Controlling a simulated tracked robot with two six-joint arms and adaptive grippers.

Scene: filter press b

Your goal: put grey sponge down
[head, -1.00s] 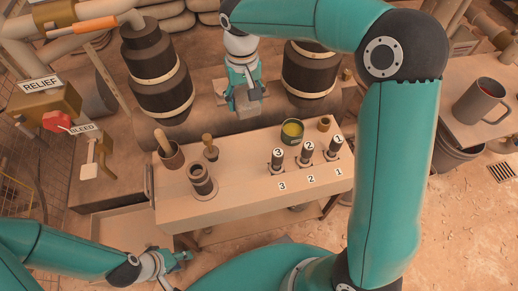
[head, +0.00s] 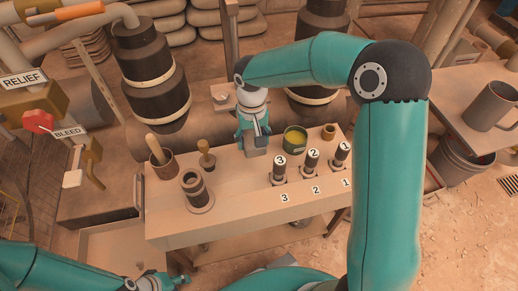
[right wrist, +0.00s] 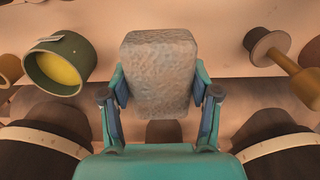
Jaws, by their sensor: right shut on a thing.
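The grey sponge (right wrist: 160,75) is a rough block between the two fingers of my right gripper (right wrist: 160,100). In the head view my right gripper (head: 254,142) is shut on the sponge (head: 256,152), whose lower end shows below the fingers. It is at the bench's (head: 235,205) back edge, between the wooden-handled plunger and the green tin. I cannot tell whether the sponge touches the bench top. My left gripper (head: 172,281) is at the lower edge of the head view, in front of the bench; its fingers are too small to judge.
A green tin with yellow contents (head: 295,138) is right of the sponge. The plunger (head: 206,156), a pot with a handle (head: 166,160) and a dark cylinder (head: 196,190) stand left. Numbered pegs (head: 312,160) stand at right. Bench space in front of the sponge is clear.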

